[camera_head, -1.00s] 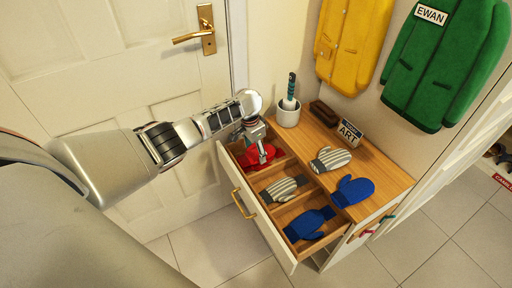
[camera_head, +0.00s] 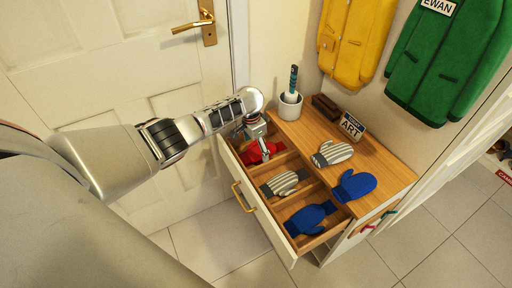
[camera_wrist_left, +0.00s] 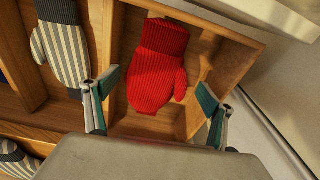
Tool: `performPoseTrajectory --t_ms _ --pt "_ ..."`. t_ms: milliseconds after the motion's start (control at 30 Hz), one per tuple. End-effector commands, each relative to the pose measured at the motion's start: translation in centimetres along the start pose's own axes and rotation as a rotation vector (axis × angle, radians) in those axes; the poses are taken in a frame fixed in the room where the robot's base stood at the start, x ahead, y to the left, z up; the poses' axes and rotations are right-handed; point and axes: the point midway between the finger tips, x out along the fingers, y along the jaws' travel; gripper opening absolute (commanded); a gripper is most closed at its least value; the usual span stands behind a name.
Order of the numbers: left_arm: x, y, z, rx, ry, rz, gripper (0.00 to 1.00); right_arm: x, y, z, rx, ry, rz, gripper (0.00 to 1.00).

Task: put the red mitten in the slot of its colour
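The red mitten (camera_head: 262,150) lies in the back-left compartment of the open drawer (camera_head: 262,222). In the left wrist view the red mitten (camera_wrist_left: 157,68) lies flat, ribbed cuff at the top, with wooden walls around it. My left gripper (camera_head: 259,147) is above that compartment, pointing down. In the left wrist view its fingers (camera_wrist_left: 155,105) are spread wide, one on each side of the mitten, with visible gaps. In the head view the gripper hides part of the mitten. My right gripper is not in view.
The drawer's middle compartment holds a striped mitten (camera_head: 284,182), the front one a blue mitten (camera_head: 309,218). Another striped mitten (camera_head: 332,153) and blue mitten (camera_head: 354,185) lie on the wooden top (camera_head: 382,166).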

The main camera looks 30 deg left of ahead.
Motion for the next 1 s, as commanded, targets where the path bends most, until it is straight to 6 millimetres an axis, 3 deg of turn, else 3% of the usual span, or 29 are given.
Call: performPoseTrajectory --t_ms 367,567,800,1000 --pt "-1.0 0.0 -0.1 0.001 0.002 0.001 0.83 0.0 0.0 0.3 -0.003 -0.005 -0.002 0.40" --pt "-3.9 0.0 -0.1 0.002 0.003 -0.001 0.83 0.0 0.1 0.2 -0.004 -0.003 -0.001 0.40" --pt "-8.6 -0.1 -0.1 0.001 0.004 -0.001 0.83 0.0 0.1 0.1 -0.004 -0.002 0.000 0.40" --pt "-11.2 0.0 0.0 0.001 0.001 -0.001 0.83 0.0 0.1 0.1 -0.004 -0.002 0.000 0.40"
